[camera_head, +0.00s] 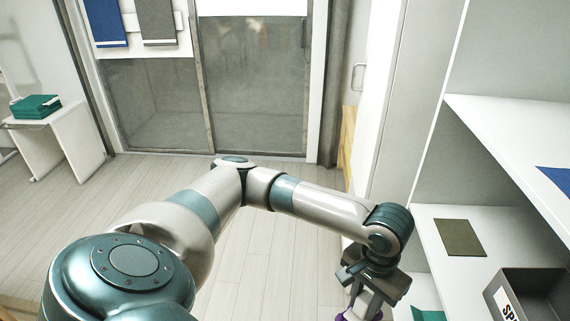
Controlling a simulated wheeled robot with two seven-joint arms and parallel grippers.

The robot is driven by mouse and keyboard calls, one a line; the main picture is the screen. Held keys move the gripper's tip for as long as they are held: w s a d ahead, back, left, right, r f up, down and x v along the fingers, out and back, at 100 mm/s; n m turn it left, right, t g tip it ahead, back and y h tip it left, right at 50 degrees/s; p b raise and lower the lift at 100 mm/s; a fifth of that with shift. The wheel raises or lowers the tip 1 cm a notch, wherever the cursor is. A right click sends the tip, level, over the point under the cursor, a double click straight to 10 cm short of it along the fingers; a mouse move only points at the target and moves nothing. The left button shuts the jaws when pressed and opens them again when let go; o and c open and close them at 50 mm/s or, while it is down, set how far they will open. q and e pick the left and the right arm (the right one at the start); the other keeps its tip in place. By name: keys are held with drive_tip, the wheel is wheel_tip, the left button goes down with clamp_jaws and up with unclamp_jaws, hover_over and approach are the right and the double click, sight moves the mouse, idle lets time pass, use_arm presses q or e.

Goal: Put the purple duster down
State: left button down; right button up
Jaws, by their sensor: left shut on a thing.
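My left arm reaches across from the lower left and bends down at the wrist. My left gripper (366,299) is at the bottom edge of the head view, right of centre, pointing down. It is shut on the purple duster (347,316). Only small purple bits of the duster show at the picture's bottom edge; the rest is out of frame or hidden by the gripper. I cannot tell whether the duster touches anything below. My right gripper is not in view.
White shelves stand at the right, close to my left wrist. A dark olive square (460,237) and a grey labelled box (532,296) are on the lower one. The middle floor is clear.

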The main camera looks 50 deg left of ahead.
sight(354, 318)
use_arm(q)
drive_tip(key=f, duration=0.2)
drive_tip(key=s+f, duration=0.1)
drive_tip(key=f, duration=0.1)
drive_tip(key=s+f, duration=0.1)
drive_tip(key=f, duration=0.1)
drive_tip(key=shift+s+f, duration=0.15)
drive_tip(key=shift+s, duration=0.1)
